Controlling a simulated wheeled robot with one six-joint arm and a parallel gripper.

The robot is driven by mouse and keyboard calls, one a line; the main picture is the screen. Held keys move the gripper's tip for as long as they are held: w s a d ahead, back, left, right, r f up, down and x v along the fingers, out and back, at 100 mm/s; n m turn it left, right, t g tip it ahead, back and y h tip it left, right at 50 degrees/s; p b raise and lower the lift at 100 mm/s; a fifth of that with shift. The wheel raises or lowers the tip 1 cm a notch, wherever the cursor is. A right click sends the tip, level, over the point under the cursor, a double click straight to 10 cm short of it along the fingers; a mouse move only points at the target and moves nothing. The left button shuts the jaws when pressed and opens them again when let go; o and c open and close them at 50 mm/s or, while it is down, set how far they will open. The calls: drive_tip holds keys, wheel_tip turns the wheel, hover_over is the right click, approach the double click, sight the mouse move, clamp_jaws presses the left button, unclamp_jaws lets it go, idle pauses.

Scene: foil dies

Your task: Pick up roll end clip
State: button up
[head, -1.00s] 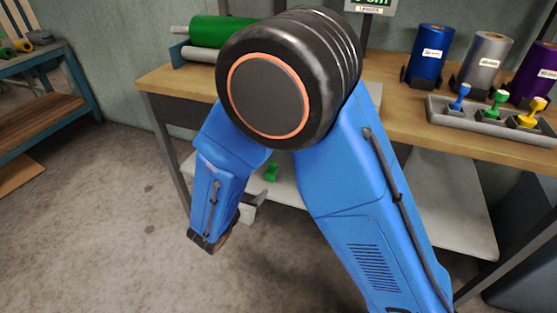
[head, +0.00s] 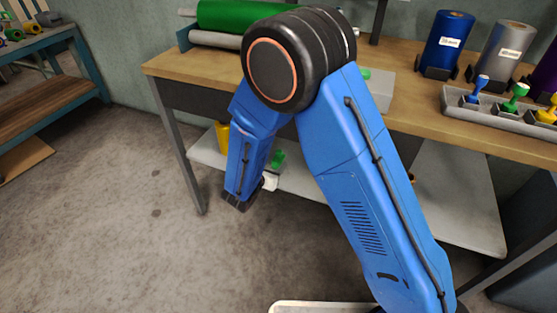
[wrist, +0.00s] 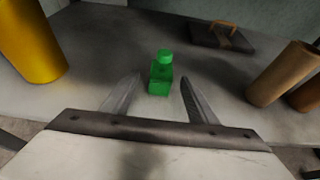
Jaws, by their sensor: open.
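The roll end clip appears to be the small green piece (wrist: 161,78) standing upright on the grey lower shelf (wrist: 85,100). It also shows in the head view, where the green piece (head: 278,160) is just right of my forearm. My gripper (wrist: 160,79) is open and empty, its two fingers pointing at the shelf. In the wrist view the green piece lies between and slightly beyond the fingertips, with a gap on each side. I cannot tell whether the fingers reach around it. In the head view the fingers are hard to make out.
A yellow cylinder (wrist: 30,42) stands left on the shelf. Brown rolls (wrist: 271,78) stand to the right, and a dark flat block with a brown handle (wrist: 222,38) lies behind. The wooden worktop (head: 420,118) is above the shelf. The shelf around the green piece is clear.

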sight(277, 162)
drive_tip(key=shift+x, duration=2.75)
drive_tip(key=shift+d, duration=0.1)
drive_tip(key=shift+c, duration=0.3)
drive_tip(key=shift+s, duration=0.1)
drive_tip(key=c, duration=1.1)
